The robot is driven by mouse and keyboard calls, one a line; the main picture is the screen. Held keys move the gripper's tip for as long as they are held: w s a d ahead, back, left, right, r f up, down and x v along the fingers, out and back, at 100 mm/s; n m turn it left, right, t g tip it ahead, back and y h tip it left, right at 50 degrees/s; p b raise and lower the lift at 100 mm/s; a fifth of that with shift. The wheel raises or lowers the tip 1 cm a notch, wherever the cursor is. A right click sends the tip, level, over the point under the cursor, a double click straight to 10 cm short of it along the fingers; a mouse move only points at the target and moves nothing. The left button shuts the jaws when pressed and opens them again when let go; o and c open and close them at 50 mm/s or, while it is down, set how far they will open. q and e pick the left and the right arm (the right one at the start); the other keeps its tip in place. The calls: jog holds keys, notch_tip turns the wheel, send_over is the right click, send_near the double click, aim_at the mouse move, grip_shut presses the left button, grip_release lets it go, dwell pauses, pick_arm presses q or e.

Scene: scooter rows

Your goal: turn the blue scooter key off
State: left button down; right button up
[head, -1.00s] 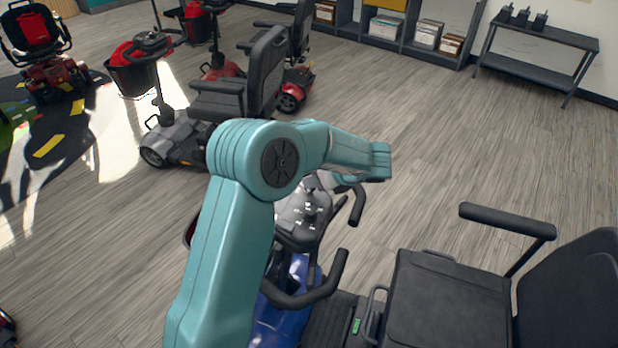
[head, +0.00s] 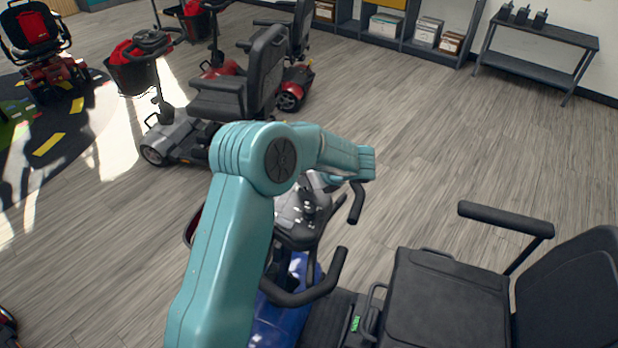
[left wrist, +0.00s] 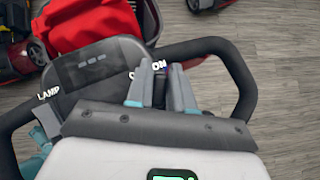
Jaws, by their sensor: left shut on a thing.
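The blue scooter (head: 283,322) stands below my left arm in the head view, with its grey control panel (head: 289,207) between the black handlebars. My left gripper (left wrist: 157,88) is over this panel in the left wrist view. Its two fingers are shut on a small dark piece, which appears to be the key (left wrist: 159,88), by the "ON" label. Part of another label is hidden behind the left finger. A "LAMP" label is at the left. The key's exact angle is hard to tell. In the head view my arm hides part of the scooter's front. My right gripper is not in view.
The scooter's black seat (head: 447,297) and armrest (head: 505,220) are at the lower right. A grey scooter (head: 178,142) with a red-lined basket stands behind, left. A bench (head: 535,50) stands at the back right. The floor between is clear.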

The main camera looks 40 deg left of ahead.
pick_arm(q)
jog(key=shift+n+g, duration=0.9)
jog(key=shift+n, duration=0.5)
jog(key=n+g, duration=0.1)
jog(key=n, duration=0.1)
jog(key=shift+s+n+g, duration=0.1)
jog(key=shift+n+g, duration=0.3)
jog(key=n+g+h+p, duration=0.1)
jog(key=n, duration=0.2)
jog(key=n+g+h+p, duration=0.1)
jog(key=n+g+h, duration=0.1)
jog(key=n, duration=0.1)
jog(key=shift+s+d+n, duration=0.15)
jog(key=shift+n, duration=0.25)
jog(key=shift+g, duration=0.3)
jog(key=c, duration=1.1)
grip_release()
jog(key=shift+r, duration=0.1)
